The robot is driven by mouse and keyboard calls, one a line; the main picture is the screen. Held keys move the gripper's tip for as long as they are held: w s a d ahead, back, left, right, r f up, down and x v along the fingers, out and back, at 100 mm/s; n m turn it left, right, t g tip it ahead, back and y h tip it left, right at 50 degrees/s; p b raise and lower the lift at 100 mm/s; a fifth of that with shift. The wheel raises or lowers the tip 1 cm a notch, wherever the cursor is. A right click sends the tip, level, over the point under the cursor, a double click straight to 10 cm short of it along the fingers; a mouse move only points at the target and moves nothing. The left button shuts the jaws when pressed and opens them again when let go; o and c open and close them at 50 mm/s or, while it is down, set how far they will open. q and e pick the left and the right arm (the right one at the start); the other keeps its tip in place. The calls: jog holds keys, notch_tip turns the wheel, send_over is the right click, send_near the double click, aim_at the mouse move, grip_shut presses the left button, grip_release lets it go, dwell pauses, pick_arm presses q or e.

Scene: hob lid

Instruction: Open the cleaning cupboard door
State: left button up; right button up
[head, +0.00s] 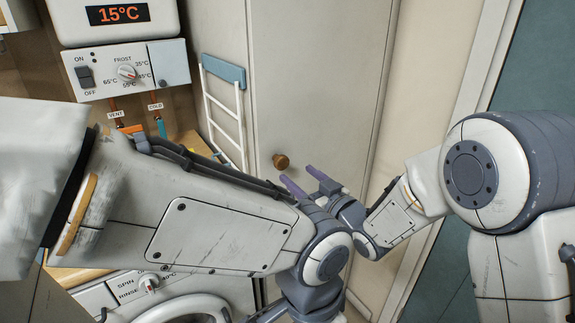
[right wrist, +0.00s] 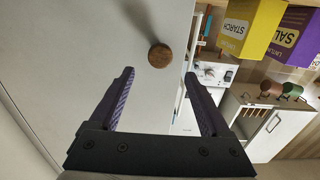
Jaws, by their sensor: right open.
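The cupboard door (head: 320,80) is a tall, pale panel that looks shut in the head view. A round wooden knob (head: 281,161) sticks out near its left edge. My right gripper (head: 298,175) is open, with its purple fingers pointing at the knob from the lower right. In the right wrist view the knob (right wrist: 160,55) lies ahead, roughly centred between the open fingertips (right wrist: 160,73) and a little beyond them. Nothing is between the fingers. My left arm crosses the front of the head view, and its gripper does not show.
A boiler panel (head: 130,70) and a white rack with a blue top (head: 224,112) are left of the door. A washing machine (head: 190,310) is at the lower left. The right wrist view shows a yellow starch box (right wrist: 250,25) and a purple salt box (right wrist: 292,35).

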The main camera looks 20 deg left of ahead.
aim_at(283, 163)
jog(key=p+x, duration=0.1)
jog(key=x, duration=0.5)
jog(key=shift+w+a, duration=0.1)
jog(key=shift+a, duration=0.15)
jog(key=shift+c, duration=0.3)
grip_shut()
jog(key=shift+d, duration=0.15)
